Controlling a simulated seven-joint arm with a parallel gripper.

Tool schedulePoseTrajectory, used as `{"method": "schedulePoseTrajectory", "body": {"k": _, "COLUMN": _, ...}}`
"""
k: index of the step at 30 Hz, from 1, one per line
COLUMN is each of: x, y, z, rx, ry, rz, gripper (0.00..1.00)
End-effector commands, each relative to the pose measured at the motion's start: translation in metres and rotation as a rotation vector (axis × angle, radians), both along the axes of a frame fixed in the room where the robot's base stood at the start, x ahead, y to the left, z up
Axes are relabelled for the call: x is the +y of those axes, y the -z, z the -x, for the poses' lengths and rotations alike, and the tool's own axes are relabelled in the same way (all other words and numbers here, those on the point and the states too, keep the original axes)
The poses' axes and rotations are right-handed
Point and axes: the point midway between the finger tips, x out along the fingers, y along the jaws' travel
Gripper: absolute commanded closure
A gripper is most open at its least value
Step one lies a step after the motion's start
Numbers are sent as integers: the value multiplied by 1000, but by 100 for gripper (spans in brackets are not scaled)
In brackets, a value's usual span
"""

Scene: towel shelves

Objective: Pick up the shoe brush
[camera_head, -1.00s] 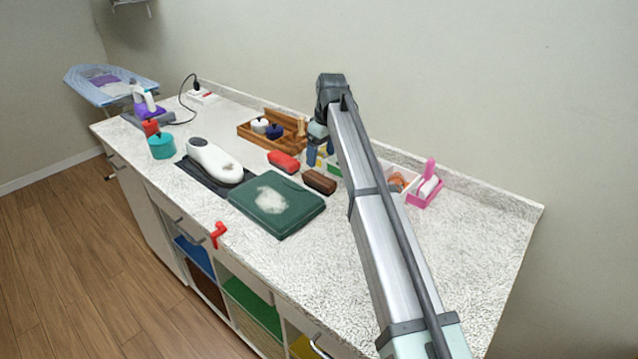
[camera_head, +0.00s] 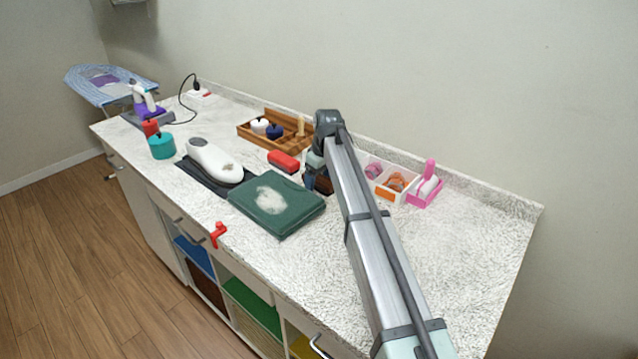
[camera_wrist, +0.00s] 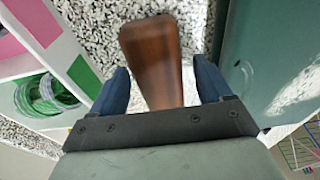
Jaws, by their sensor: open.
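The shoe brush, a brown wooden block (camera_wrist: 152,60), lies on the speckled counter. In the wrist view it runs lengthwise between the two blue fingers of my gripper (camera_wrist: 160,84), which are apart on either side of it. In the head view my gripper (camera_head: 314,180) is low over the brush, and only a brown part of the brush (camera_head: 325,187) shows beside it. The bristles are hidden.
An open white bin (camera_head: 385,197) and a pink bin (camera_head: 424,200) stand on the other side. The counter's front right is clear.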

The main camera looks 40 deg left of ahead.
Motion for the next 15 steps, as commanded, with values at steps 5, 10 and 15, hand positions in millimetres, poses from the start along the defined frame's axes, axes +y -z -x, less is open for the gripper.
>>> {"method": "schedulePoseTrajectory", "body": {"k": 5, "x": 0, "y": -1, "z": 0, "rx": 0, "ry": 0, "rz": 0, "gripper": 26}}
{"method": "schedulePoseTrajectory", "body": {"k": 10, "x": 0, "y": -1, "z": 0, "rx": 0, "ry": 0, "rz": 0, "gripper": 42}}
{"method": "schedulePoseTrajectory", "body": {"k": 15, "x": 0, "y": -1, "z": 0, "rx": 0, "ry": 0, "rz": 0, "gripper": 59}}
